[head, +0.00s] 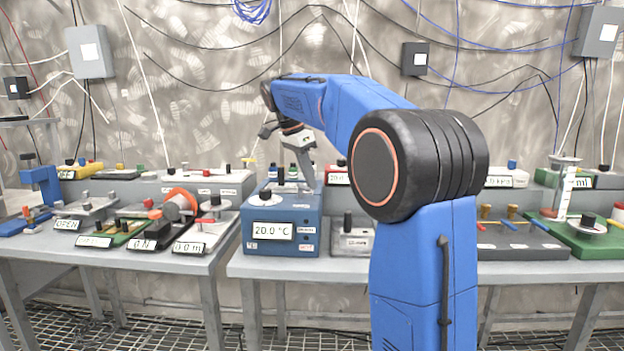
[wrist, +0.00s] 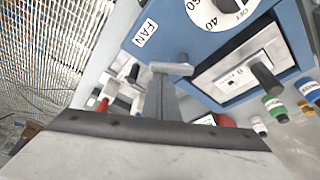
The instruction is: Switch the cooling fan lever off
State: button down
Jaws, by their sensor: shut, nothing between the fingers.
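The blue box (head: 281,244) stands on the table in the middle of the head view and reads 20.0 °C. In the wrist view its top (wrist: 228,42) carries a white FAN label (wrist: 145,32). A small dark round part (wrist: 183,57) shows just beyond my fingertips; it may be the fan lever, but its shape and position are unclear. My gripper (head: 312,183) is shut and empty, low over the right side of the box. In the wrist view my gripper (wrist: 172,69) appears close to the small dark part; I cannot tell whether they touch.
A white dial (wrist: 212,14) marked 40, 60 and OFF sits on the box top. Near it is a recessed metal plate (wrist: 236,70) with a dark knob (wrist: 266,80). Capped bottles (wrist: 274,108) stand behind. A grey box (head: 351,241) stands close on the right.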

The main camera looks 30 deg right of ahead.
jog(key=shift+a+m, duration=0.15)
jog(key=shift+m, duration=0.15)
jog(key=shift+s+a, duration=0.1)
jog(key=shift+a, duration=0.25)
jog(key=shift+w+d, duration=0.2)
jog(key=shift+w, duration=0.55)
jog(key=d, duration=0.1)
jog(key=s+d, duration=0.1)
jog(key=d, duration=0.1)
jog(key=shift+s+d, duration=0.2)
jog(key=shift+d, duration=0.1)
jog(key=w+v, duration=0.1)
jog(key=v, duration=0.9)
jog(key=shift+d, duration=0.2)
